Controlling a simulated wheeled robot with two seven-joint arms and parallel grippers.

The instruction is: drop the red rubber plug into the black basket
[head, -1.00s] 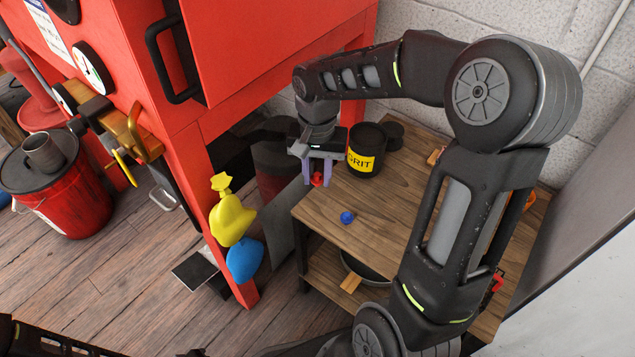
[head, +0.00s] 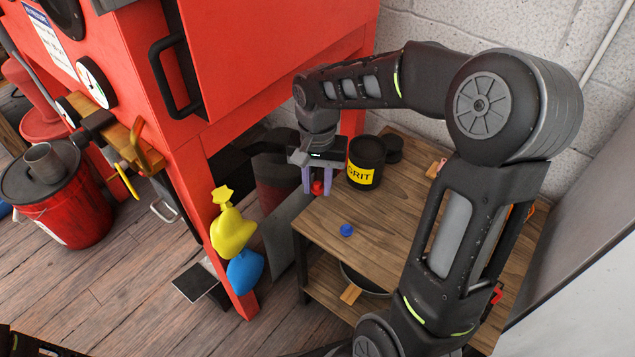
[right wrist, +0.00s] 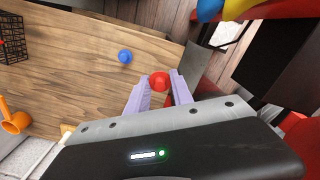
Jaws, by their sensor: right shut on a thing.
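The red rubber plug (head: 317,188) is between the fingertips of my right gripper (head: 320,185), at the table's far left corner in the head view. My right gripper is shut on it. In the right wrist view the plug (right wrist: 159,81) sits between the two pale purple fingers (right wrist: 160,84). It appears slightly above the tabletop, though the gap is hard to judge. The black basket (right wrist: 12,42), an open wire mesh, stands on the wooden table at the left edge of the right wrist view, partly cut off. My right arm seems to hide it in the head view. My left gripper is not in view.
A blue plug (head: 346,230) lies on the wooden table (head: 385,215). A black GRIT tin (head: 365,160) stands close right of my right gripper. The red cabinet (head: 245,75) rises beside it. An orange item (right wrist: 14,118) lies near the basket.

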